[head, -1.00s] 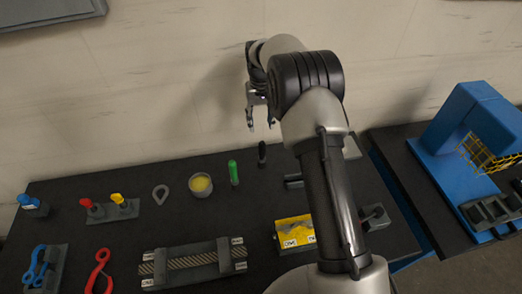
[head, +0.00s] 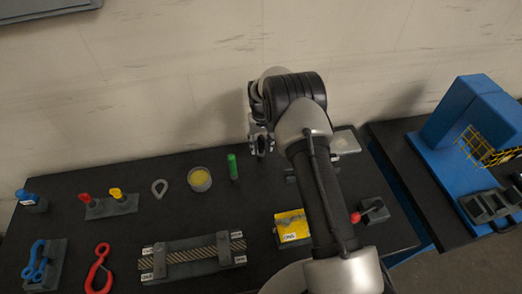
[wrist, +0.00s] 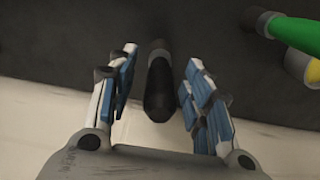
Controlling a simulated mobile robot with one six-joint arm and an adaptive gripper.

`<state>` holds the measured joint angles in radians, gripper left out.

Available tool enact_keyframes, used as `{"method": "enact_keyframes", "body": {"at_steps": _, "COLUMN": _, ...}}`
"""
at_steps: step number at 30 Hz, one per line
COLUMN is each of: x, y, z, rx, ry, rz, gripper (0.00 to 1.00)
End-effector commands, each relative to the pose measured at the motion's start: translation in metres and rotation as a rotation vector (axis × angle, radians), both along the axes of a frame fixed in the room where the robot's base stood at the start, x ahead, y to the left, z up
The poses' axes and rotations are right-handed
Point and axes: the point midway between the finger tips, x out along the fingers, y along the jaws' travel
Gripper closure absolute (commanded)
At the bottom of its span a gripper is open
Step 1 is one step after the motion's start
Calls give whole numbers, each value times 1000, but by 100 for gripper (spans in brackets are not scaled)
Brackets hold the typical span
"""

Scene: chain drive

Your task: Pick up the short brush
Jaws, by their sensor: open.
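A short black handle with a grey band, which I take for the short brush (wrist: 158,85), lies between the fingers of my gripper (wrist: 161,62) in the wrist view. My gripper is open, and a gap shows on each side of the handle. In the head view my gripper (head: 261,146) is low at the far edge of the black table (head: 130,170), and it mostly hides the black handle. A green-handled piece with a grey end (head: 232,167) stands just left of my gripper; it also shows at the top right of the wrist view (wrist: 292,38).
A cup with yellow contents (head: 200,180) is left of the green piece. A yellow block (head: 291,228) is nearer. A pale wall (head: 150,80) stands behind.

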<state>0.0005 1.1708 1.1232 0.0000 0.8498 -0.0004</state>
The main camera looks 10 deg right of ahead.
Motion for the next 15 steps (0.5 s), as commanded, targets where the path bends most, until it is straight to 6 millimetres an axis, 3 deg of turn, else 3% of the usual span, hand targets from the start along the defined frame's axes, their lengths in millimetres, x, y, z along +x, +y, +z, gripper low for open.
{"method": "enact_keyframes", "body": {"at_steps": 3, "x": 1, "y": 0, "z": -16, "rx": 0, "ry": -1, "rz": 0, "gripper": 54}}
{"method": "enact_keyframes", "body": {"at_steps": 10, "x": 1, "y": 0, "z": -17, "rx": 0, "ry": -3, "rz": 0, "gripper": 54}}
{"method": "enact_keyframes", "body": {"at_steps": 15, "x": 1, "y": 0, "z": -17, "rx": 0, "ry": -3, "rz": 0, "gripper": 66}}
